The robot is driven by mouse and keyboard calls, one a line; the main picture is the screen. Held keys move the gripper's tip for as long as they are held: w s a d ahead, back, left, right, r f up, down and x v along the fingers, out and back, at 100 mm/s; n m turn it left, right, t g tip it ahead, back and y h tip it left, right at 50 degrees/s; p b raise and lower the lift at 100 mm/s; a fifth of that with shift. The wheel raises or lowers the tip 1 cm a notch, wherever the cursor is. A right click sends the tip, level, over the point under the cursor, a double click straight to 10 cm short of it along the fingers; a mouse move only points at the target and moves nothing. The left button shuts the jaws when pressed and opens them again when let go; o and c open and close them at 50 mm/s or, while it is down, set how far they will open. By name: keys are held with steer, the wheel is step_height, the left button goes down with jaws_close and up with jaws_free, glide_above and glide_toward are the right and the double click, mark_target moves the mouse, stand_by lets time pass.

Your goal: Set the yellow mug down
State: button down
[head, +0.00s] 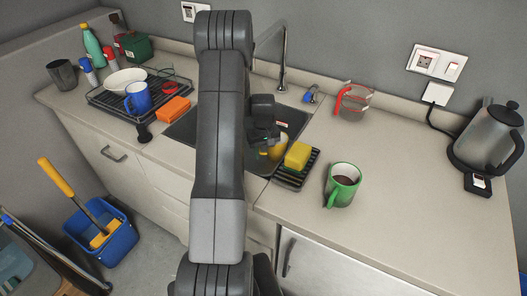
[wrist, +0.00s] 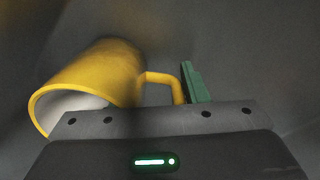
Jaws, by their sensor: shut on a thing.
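The yellow mug (head: 279,148) is at the sink, partly hidden by my gripper (head: 264,138) and the yellow sponge in the head view. In the wrist view the mug (wrist: 98,78) lies tilted in the picture, with its opening toward the lower left and its handle toward the right. My gripper is shut on the mug at its handle, beside a green finger pad (wrist: 193,83). The other finger is not clearly seen. I cannot tell whether the mug touches the sink (head: 295,117).
A yellow sponge (head: 298,155) sits on a small black rack (head: 289,178) right of the sink. A green mug (head: 342,184) with dark contents, a measuring jug (head: 352,102) and a kettle (head: 487,138) stand farther right. A dish rack (head: 108,103) is left. The front right counter is clear.

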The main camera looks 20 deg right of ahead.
steer(key=c, duration=0.8)
jaws_free()
steer(key=shift+f, duration=0.1)
steer(key=shift+c, duration=0.2)
steer(key=shift+r+b, duration=0.35)
steer(key=shift+r, duration=3.55)
